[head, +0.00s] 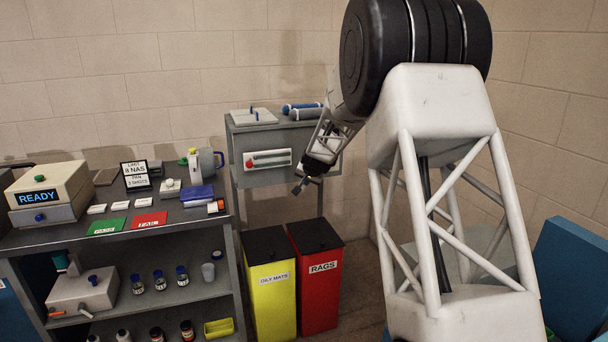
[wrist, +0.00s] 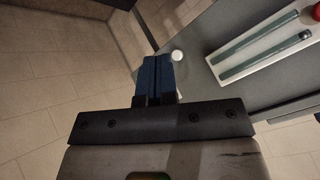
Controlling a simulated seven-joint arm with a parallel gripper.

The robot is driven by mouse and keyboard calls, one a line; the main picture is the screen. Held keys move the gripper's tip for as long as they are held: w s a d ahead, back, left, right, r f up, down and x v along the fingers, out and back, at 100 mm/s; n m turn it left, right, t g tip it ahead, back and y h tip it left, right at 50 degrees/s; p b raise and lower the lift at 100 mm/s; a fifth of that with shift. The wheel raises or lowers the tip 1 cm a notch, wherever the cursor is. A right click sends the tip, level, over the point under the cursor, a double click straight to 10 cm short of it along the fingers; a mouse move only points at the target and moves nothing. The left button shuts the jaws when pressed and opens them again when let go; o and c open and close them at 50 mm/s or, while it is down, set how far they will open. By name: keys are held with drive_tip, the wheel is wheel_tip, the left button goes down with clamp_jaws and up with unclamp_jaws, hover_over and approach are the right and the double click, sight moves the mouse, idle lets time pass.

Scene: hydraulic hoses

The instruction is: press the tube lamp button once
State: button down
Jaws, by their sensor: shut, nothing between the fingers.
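My gripper (head: 300,187) is shut and empty, in front of the right part of a grey wall-side cabinet. In the wrist view its dark blue fingers (wrist: 157,72) are together. A small white round button-like piece (wrist: 177,55) sits on the grey face just right of the fingertips; I cannot tell whether they touch it. A white panel with long tubes (head: 267,159) is on the cabinet front, left of my gripper. It also shows in the wrist view (wrist: 225,62), with a red round piece (wrist: 304,35) at its end. No label on the button is readable.
A grey shelf bench (head: 150,240) with a READY box (head: 38,197), cards and bottles stands at the left. A yellow bin (head: 270,300) and a red bin (head: 318,295) stand below the cabinet. Blue cylinders (head: 302,107) lie on the cabinet top.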

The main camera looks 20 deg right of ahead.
drive_tip(key=w+d+f+m, duration=0.1)
drive_tip(key=w+d+f, duration=0.4)
drive_tip(key=w+f, duration=0.1)
drive_tip(key=shift+w+d+f+t+h, duration=0.2)
drive_tip(key=shift+w+t+h, duration=0.2)
drive_tip(key=shift+w, duration=0.2)
drive_tip(key=shift+w, duration=0.2)
drive_tip(key=w, duration=0.8)
drive_tip(key=shift+w, duration=0.2)
drive_tip(key=shift+w, duration=0.9)
idle(3.2)
drive_tip(key=shift+s, duration=0.1)
idle(0.3)
drive_tip(key=shift+s, duration=0.8)
drive_tip(key=shift+s, duration=0.1)
